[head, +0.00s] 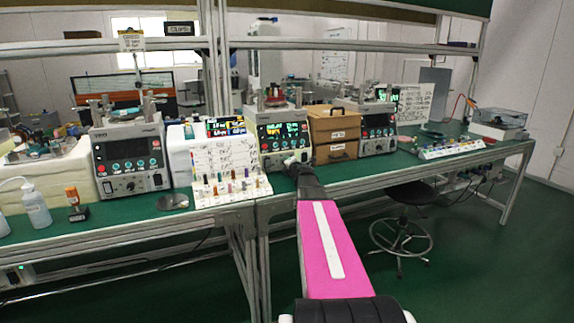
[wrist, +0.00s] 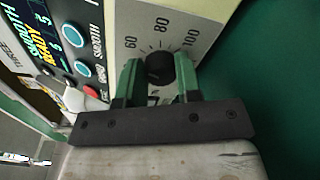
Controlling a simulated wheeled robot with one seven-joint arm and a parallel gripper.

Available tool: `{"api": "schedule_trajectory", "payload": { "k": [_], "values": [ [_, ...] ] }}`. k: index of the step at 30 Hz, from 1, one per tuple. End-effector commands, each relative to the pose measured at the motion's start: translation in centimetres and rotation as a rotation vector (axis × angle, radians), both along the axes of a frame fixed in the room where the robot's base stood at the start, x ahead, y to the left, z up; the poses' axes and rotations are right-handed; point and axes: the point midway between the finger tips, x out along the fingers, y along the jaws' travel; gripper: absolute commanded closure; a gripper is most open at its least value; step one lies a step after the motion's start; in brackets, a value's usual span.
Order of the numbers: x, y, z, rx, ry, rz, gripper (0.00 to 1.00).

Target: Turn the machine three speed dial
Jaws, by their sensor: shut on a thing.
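The speed dial (wrist: 160,70) is a black round knob on a pale panel in the wrist view, with 60, 80 and 100 printed around it. My gripper (wrist: 158,80) has its two green fingers on either side of the knob, shut on it. In the head view my gripper (head: 296,164) is at the lower front of a machine (head: 264,143) with a lit coloured screen, and it hides the dial there.
In the wrist view, teal buttons (wrist: 82,68) and a red button (wrist: 90,93) lie left of the dial. A card board with small pegs (head: 228,168) stands left of the machine, and a brown wooden box (head: 333,128) right. A stool (head: 404,222) stands below the bench.

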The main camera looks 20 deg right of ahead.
Motion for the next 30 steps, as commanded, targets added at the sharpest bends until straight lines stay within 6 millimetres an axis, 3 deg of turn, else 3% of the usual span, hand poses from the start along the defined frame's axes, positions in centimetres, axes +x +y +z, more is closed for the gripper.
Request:
{"api": "schedule_trajectory", "payload": {
  "k": [9, 24, 25, 27, 30],
  "values": [
    [-0.04, -0.05, -0.1, 0.106, 0.004, -0.001, 0.92],
    [-0.04, -0.05, -0.1, 0.122, 0.005, -0.001, 0.92],
    [-0.04, -0.05, -0.1, 0.122, 0.005, -0.001, 0.62],
    [-0.03, -0.05, -0.1, 0.122, 0.005, -0.001, 0.43],
    [-0.03, -0.04, -0.08, 0.122, 0.005, -0.001, 0.43]
  ]
}}
